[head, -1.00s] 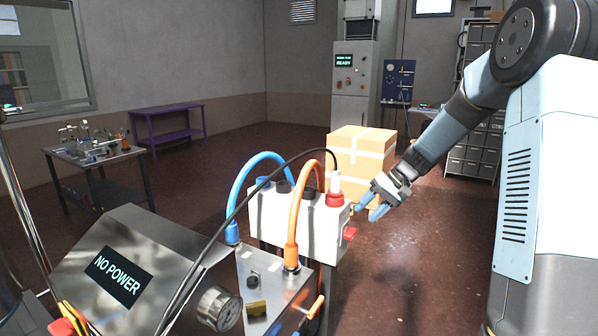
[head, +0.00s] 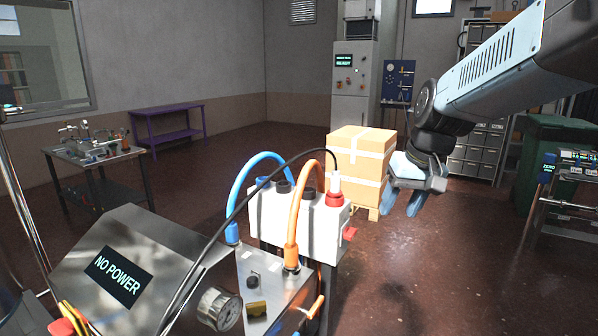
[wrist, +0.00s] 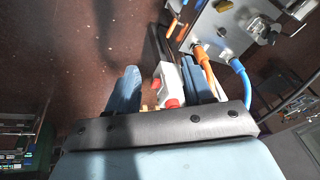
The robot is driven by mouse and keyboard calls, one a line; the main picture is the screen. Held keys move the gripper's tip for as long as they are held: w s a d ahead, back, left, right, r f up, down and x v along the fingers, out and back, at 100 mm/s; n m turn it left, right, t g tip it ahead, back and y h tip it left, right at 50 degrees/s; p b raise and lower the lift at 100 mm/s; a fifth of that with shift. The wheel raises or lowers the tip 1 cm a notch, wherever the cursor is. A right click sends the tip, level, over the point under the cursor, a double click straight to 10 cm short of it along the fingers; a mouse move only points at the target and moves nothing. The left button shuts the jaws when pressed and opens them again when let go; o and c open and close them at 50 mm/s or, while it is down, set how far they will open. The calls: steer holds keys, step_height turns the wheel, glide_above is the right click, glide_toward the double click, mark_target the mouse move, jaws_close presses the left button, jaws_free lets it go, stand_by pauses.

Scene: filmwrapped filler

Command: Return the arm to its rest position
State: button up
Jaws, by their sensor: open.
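My gripper (head: 402,203) hangs at the end of my arm in the right half of the head view, fingers pointing down, open and empty. In the wrist view the two blue fingers (wrist: 160,88) are spread wide. The white block with red parts (wrist: 172,85) shows between them, farther off, with nothing gripped.
A metal machine with a "NO POWER" display (head: 118,277) stands at front left, joined to the block by a blue hose (head: 245,180) and an orange hose (head: 293,205). A green bin (head: 552,165) and a metal stand (head: 570,205) are at right. Open floor lies between.

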steer(key=s+d+r+t+h, duration=0.1)
steer(key=s+d+t, duration=0.1)
steer(key=s, duration=1)
steer(key=shift+s+d+r+m+t+h, duration=0.25)
steer(key=shift+d+m+t+h, duration=0.05)
steer(key=shift+d, duration=0.25)
steer(key=shift+a, duration=0.1)
